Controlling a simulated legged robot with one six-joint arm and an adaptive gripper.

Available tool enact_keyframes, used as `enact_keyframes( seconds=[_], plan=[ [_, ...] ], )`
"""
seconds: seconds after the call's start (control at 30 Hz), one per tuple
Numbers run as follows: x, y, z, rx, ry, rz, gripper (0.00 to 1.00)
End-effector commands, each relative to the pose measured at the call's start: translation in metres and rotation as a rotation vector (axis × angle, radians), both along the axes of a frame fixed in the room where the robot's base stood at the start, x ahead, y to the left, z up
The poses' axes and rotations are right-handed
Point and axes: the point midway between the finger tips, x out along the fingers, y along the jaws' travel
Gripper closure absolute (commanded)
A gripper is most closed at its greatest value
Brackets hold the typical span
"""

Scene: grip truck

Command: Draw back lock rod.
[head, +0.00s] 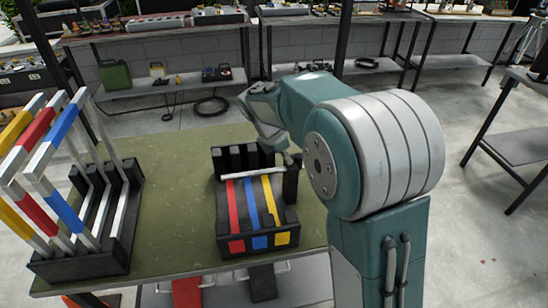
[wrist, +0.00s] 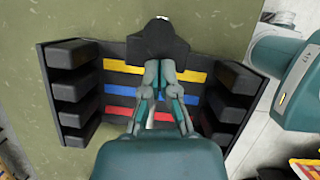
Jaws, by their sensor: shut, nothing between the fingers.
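A black block unit (head: 258,242) with red, blue and yellow stripes stands on the green table. It also shows in the wrist view (wrist: 118,90), with black blocks along its left and right sides. My gripper (wrist: 160,66) is shut and empty over the unit. Its fingertips are at the lower edge of a dark piece (wrist: 158,42) with a pale tip above it; I cannot tell if they touch. In the head view my arm covers most of the gripper. I cannot clearly pick out the lock rod; a pale strip shows below the fingers in the wrist view.
A black rack (head: 85,262) with upright frames banded red, blue, yellow and white stands left on the green table (head: 172,170). Benches (head: 150,35) with tools line the back. Another table (head: 520,140) stands at right. Table surface between rack and unit is clear.

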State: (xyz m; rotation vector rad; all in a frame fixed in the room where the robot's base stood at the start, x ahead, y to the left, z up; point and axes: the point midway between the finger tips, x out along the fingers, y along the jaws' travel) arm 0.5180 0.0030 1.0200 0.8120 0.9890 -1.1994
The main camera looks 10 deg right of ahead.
Motion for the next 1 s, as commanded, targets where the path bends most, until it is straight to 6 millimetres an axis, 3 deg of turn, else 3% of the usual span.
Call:
enact_keyframes(
  seconds=[0.37, 0.53, 0.67, 1.0],
  plan=[
    [0.001, -0.001, 0.0, -0.002, 0.0, 0.002, 1.0],
    [0.0, -0.011, 0.0, -0.002, 0.0, -0.001, 1.0],
    [0.0, -0.035, 0.0, -0.001, 0.0, -0.004, 1.0],
    [0.0, -0.119, 0.0, -0.002, 0.0, -0.005, 1.0]
  ],
)
